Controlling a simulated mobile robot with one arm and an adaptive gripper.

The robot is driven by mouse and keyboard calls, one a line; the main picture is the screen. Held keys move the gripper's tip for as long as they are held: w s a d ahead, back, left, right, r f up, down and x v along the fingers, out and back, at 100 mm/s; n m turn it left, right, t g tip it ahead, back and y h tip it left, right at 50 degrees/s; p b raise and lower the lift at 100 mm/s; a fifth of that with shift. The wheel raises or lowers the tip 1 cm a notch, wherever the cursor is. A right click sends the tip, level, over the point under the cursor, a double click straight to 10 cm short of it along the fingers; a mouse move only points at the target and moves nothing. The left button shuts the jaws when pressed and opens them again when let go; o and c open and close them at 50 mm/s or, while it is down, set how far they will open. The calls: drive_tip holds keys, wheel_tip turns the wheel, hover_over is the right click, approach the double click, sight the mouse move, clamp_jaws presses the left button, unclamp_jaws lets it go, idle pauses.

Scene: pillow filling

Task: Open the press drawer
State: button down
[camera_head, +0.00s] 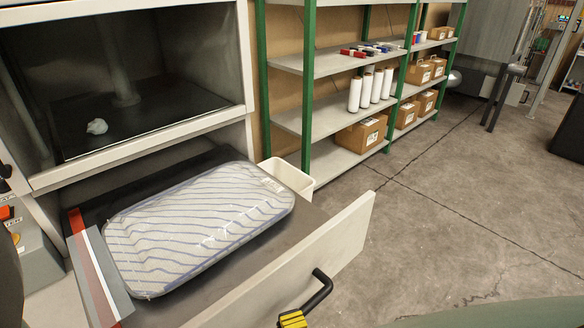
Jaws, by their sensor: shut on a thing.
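The press drawer (345,240) is pulled out, with its light front panel standing away from the press (140,128). Inside it lies a flat, clear-wrapped pillow with wavy blue-grey stripes (195,228), on a dark drawer floor (232,290). The drawer's black bar handle (323,284) sticks out from the front panel. My gripper (293,319), with yellow and black markings, is at the handle's lower end and shut on it. Most of my gripper is cut off by the bottom edge of the view.
A small white lump (97,126) lies on the dark surface in the press chamber. A pale bin (287,177) stands behind the drawer. Green-framed shelves (345,110) hold boxes and white rolls. The concrete floor (450,220) to the right is clear.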

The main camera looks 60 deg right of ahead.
drive_tip(key=shift+r, duration=0.1)
drive_tip(key=c, duration=0.9)
unclamp_jaws()
drive_tip(key=shift+c, duration=0.2)
drive_tip(key=v, duration=0.7)
drive_tip(key=shift+s, duration=0.2)
drive_tip(key=shift+a, duration=0.1)
